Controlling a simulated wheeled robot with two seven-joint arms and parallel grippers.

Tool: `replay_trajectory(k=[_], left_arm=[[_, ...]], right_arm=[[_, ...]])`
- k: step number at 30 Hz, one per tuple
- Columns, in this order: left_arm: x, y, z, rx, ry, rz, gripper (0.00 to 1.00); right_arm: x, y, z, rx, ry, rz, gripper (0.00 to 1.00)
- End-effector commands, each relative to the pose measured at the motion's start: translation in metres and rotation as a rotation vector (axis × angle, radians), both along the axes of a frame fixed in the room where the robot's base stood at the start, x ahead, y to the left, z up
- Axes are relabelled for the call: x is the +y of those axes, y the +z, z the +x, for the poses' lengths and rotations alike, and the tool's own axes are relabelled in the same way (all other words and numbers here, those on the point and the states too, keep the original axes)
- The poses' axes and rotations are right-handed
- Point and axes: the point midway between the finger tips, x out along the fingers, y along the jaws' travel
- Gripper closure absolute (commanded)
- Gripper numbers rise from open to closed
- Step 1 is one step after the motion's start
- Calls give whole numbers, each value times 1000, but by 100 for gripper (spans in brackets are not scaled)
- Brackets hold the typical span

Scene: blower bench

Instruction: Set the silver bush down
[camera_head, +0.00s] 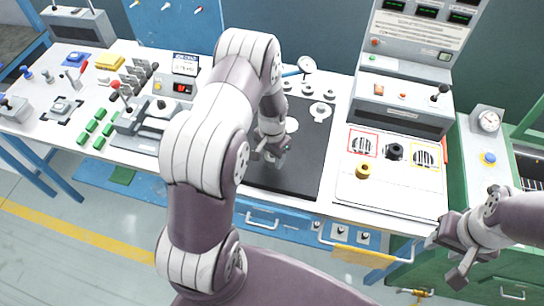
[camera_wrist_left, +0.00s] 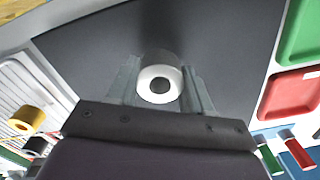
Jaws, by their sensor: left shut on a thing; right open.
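The silver bush (camera_wrist_left: 160,84) is a short, pale ring with a dark bore, held between the two fingers of my left gripper (camera_wrist_left: 160,90) in the left wrist view. In the head view my left gripper (camera_head: 275,156) is over the dark mat (camera_head: 292,178), and the bush is mostly hidden there by the fingers and arm. I cannot tell whether the bush touches the mat. My right gripper (camera_head: 452,258) is open and empty, at the lower right in front of the bench.
A white panel (camera_head: 350,190) right of the mat carries a gold bush (camera_head: 363,171), a black bush (camera_head: 395,151) and two grilles. A round white disc (camera_head: 291,125) lies on the mat's far part. Levers and green blocks (camera_head: 92,126) crowd the left.

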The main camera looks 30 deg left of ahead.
Motion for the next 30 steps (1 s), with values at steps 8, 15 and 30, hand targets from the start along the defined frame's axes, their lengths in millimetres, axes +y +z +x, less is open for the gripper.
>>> replay_trajectory(k=[8, 15, 30], left_arm=[[0, -20, 1, -2, 0, 1, 91], [0, -23, 1, -1, 0, 1, 44], [0, -8, 2, -4, 1, 1, 24]], right_arm=[[0, 5, 0, 0, 0, 0, 57], [0, 2, 0, 0, 0, 0, 57], [0, 2, 0, 0, 0, 0, 57]])
